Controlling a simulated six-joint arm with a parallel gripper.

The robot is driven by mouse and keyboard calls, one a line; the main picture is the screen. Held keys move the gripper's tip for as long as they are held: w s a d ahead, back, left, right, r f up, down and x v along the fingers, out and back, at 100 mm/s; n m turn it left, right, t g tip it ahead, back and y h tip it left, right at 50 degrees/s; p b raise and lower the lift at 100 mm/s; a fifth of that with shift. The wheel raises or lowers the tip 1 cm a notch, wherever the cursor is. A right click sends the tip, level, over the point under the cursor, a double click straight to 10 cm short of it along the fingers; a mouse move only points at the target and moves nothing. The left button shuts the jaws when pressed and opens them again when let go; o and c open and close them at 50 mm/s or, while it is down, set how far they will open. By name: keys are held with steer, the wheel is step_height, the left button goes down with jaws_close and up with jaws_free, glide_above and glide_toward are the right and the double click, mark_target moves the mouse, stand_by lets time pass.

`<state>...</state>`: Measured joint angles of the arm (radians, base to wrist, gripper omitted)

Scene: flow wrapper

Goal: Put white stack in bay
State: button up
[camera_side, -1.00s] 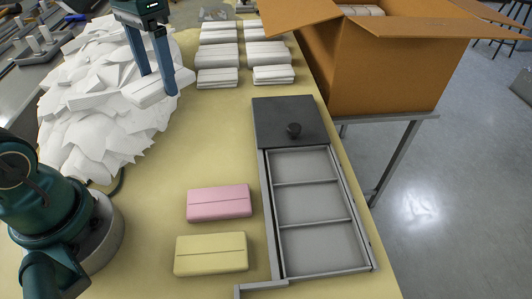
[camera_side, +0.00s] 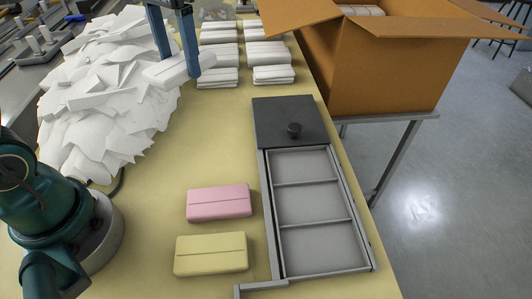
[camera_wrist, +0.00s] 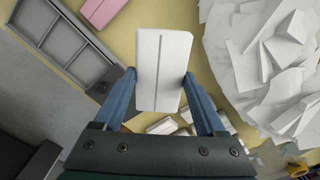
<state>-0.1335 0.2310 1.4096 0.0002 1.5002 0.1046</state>
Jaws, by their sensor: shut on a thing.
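The white stack (camera_side: 172,70) is held between the two blue fingers of my gripper (camera_side: 181,66), raised above the table near the right edge of the paper heap. In the wrist view the white stack (camera_wrist: 160,68) sits between the fingertips of my gripper (camera_wrist: 160,82), with a seam line down its length. The bay unit (camera_side: 314,215) is a grey tray with three empty compartments, below and right of my gripper in the side view. A dark lid (camera_side: 290,120) with a black knob covers its far end. The tray also shows in the wrist view (camera_wrist: 62,42).
A pink stack (camera_side: 219,203) and a yellow stack (camera_side: 211,254) lie left of the tray. A heap of white sheets (camera_side: 100,95) is at left. Several white stacks (camera_side: 272,74) stand at the back, near an open cardboard box (camera_side: 385,70). The middle table is clear.

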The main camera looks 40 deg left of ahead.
steer(key=w+d+f+m, duration=0.1)
steer(key=w+d+m, duration=0.15)
steer(key=d, duration=0.45)
steer(key=w+d+f+m, duration=0.2)
steer(key=w+d, duration=0.1)
steer(key=d, duration=0.5)
steer(key=s+d+f+m, duration=0.1)
steer(key=s+d+f, duration=0.1)
steer(key=d, duration=0.3)
steer(key=s+d+f+m, duration=0.2)
steer(key=s+d+f, duration=0.1)
steer(key=d, duration=0.3)
steer(key=s+d+f+m, duration=0.2)
steer(key=s+d+f, duration=0.1)
steer(key=d, duration=0.2)
steer(key=shift+s+d+f, duration=0.15)
steer(key=shift+s, duration=0.2)
steer(key=shift+f, duration=1.75)
steer(key=shift+f, duration=0.3)
steer(key=shift+f, duration=0.4)
steer(key=shift+f, duration=0.35)
